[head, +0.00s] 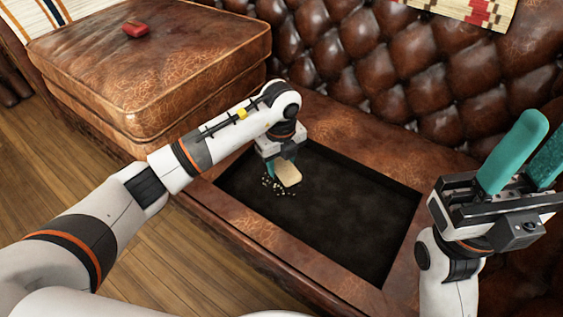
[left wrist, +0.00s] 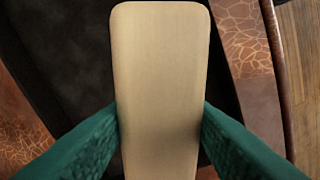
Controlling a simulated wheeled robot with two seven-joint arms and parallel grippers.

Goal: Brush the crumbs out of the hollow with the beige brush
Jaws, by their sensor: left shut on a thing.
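The beige brush (head: 288,174) is in my left gripper (head: 279,166), low in the left end of the dark hollow (head: 340,215). In the left wrist view the brush (left wrist: 160,80) lies between the two teal fingers of the left gripper (left wrist: 160,130), which are shut on its sides. Pale crumbs (head: 272,186) lie scattered on the hollow's floor beside and below the brush. I cannot tell whether the brush touches the floor. My right gripper (head: 520,160) is raised at the right, its two teal fingers apart and nothing between them.
A brown leather rim (head: 285,245) surrounds the hollow. A tufted leather backrest (head: 400,70) rises behind it. A leather cushion (head: 150,60) at the left bears a small red object (head: 135,29). Wooden floor (head: 150,255) lies in front. The hollow's right part is bare.

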